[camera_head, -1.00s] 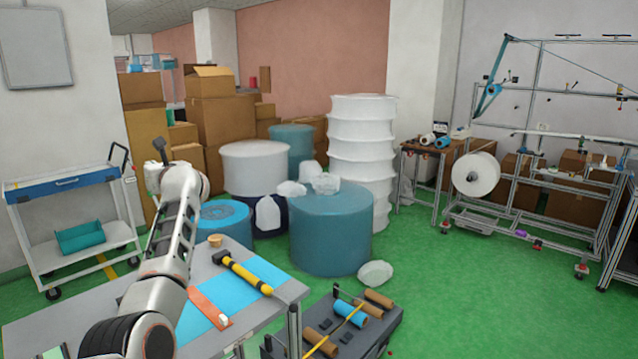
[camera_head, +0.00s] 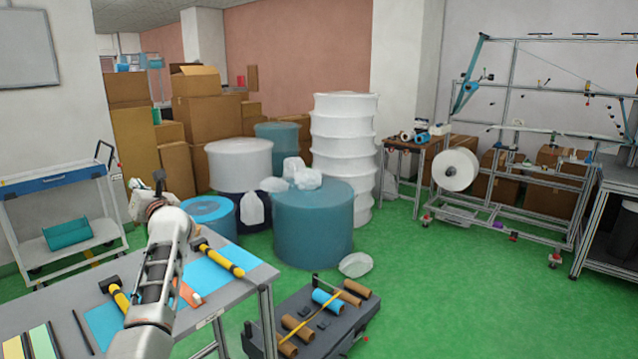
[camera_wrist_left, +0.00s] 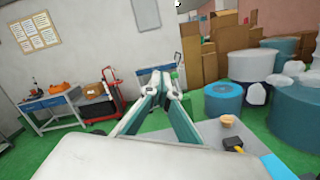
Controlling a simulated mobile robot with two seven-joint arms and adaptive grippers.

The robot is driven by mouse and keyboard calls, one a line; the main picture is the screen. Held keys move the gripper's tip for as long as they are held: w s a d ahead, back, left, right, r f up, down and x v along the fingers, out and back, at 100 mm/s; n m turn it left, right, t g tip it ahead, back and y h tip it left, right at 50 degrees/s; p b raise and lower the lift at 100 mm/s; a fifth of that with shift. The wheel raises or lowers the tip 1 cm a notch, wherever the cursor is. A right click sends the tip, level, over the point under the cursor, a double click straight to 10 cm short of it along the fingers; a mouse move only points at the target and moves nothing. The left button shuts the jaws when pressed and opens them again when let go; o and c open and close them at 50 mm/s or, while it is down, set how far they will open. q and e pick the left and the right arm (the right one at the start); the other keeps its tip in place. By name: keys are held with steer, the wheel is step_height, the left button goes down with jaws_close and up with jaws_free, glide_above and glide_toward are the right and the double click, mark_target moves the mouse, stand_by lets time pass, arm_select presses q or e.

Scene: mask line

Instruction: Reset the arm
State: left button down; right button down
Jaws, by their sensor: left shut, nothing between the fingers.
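My left arm rises from the bottom of the head view over the work table (camera_head: 235,288). Its left gripper (camera_head: 159,183) is at the far end, small and partly hidden behind the wrist, beyond the table's far side. In the left wrist view the left gripper (camera_wrist_left: 168,72) has its fingers converging to a shut, empty tip. My right arm and gripper are not in view.
The table carries a yellow-handled hammer (camera_head: 222,260), another hammer (camera_head: 115,295) and a blue mat (camera_head: 208,275). A grey cart (camera_head: 262,335) with several rolls stands right of it. Blue drums (camera_head: 312,228) stand beyond.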

arm_select(q)
steer(key=s+d+f+m+t+h, duration=0.1)
steer(key=s+d+f+m+h, duration=0.3)
steer(key=s+d+f+m, duration=0.45)
steer(key=s+d+f+m+t+h, duration=0.2)
steer(key=s+d+f+m+h, duration=0.3)
steer(key=f+m, duration=0.8)
steer(key=s+d+f+m+t+h, duration=0.1)
steer(key=s+d+f+m+h, duration=0.35)
steer(key=s+f+m, duration=0.5)
steer(key=s+d+f+m+g, duration=0.2)
steer(key=s+d+f+m, duration=0.1)
steer(key=s+f, duration=0.4)
steer(key=s+d+f+m+g+h, duration=0.1)
steer(key=s+d+f+m+g, duration=0.1)
steer(key=s+f+m, duration=0.4)
steer(key=s+d+f+m+g+h, duration=0.1)
steer(key=s+d+f+m+g, duration=0.2)
steer(key=s+f, duration=0.4)
steer(key=s+d+m, duration=0.1)
steer(key=s, duration=0.7)
steer(key=shift+f, duration=0.3)
